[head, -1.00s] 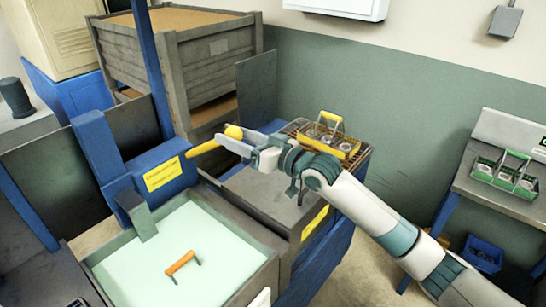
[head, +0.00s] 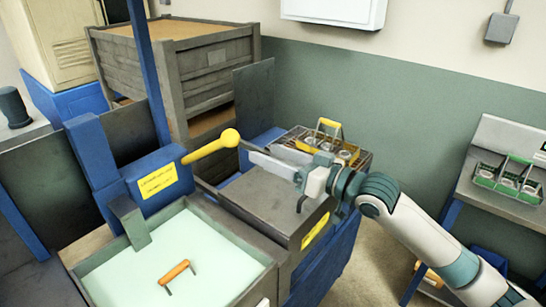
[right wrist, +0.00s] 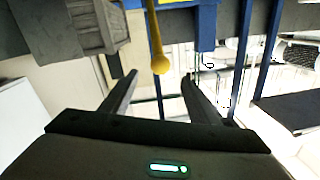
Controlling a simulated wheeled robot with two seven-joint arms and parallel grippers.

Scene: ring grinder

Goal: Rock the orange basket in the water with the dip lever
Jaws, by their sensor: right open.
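The yellow dip lever (head: 205,150) with its round knob juts right from the blue post beside the water tank (head: 259,277). The orange basket is in the pale green water; its orange handle (head: 175,271) shows above the surface and its body is hidden. My right gripper (head: 243,152) is open and empty, just right of the knob and apart from it. In the right wrist view, the lever (right wrist: 157,45) lies ahead, its knob level with the gap between the open fingers (right wrist: 160,77). My left gripper does not show.
A yellow-handled basket (head: 330,148) stands on a rack behind the grey lidded tank (head: 262,200). A green basket (head: 506,180) is on the right bench. A wooden crate (head: 170,65) and a blue upright (head: 150,70) stand behind the lever.

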